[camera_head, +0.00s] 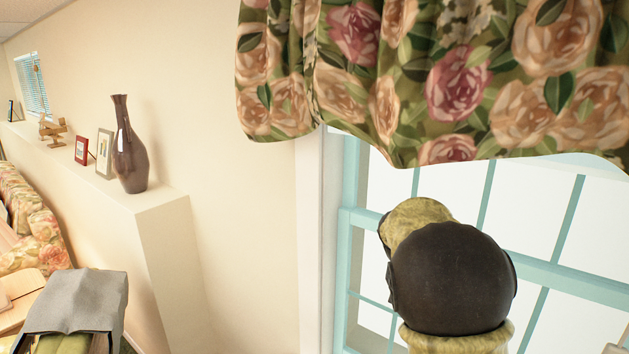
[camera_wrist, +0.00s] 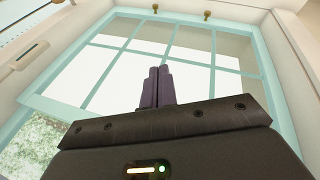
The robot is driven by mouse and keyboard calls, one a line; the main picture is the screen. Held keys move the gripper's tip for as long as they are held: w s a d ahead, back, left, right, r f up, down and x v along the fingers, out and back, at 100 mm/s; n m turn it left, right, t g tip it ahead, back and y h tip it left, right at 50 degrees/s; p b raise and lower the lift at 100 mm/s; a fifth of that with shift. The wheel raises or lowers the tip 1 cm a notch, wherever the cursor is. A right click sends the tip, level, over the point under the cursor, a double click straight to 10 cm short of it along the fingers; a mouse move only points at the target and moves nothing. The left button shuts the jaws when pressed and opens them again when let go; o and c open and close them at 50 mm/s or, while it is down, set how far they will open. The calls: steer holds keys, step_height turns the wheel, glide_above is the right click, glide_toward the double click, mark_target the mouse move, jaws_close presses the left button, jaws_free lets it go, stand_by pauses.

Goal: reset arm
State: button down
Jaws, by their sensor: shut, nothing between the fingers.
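My gripper (camera_wrist: 158,88) shows in the wrist view, with its two dark purple fingers pressed together and nothing between them. The fingers point up toward a teal-framed window (camera_wrist: 200,55), whose panes fill the background. I cannot tell how far the fingers are from the glass. In the head view, the same kind of teal window (camera_head: 484,215) stands at the right; my gripper's fingers do not show there.
A floral curtain (camera_head: 440,80) hangs across the upper right. A ledge (camera_head: 160,197) at the left bears a dark vase (camera_head: 129,150), a red picture frame (camera_head: 81,150) and a wooden figure (camera_head: 52,129). A floral sofa (camera_head: 35,215) and a grey draped thing (camera_head: 75,298) are lower left.

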steer(key=s+a+f+n+y, duration=0.2)
steer(key=s+a+f, duration=0.2)
steer(key=s, duration=0.6)
steer(key=s+a+f+n+t+y, duration=0.1)
steer(key=s+a+f, duration=0.3)
steer(key=s, duration=0.6)
steer(key=shift+a+f+n+y, duration=0.2)
steer(key=shift+f+n+y, duration=0.45)
steer(key=shift+y, duration=0.15)
steer(key=shift+w, duration=0.1)
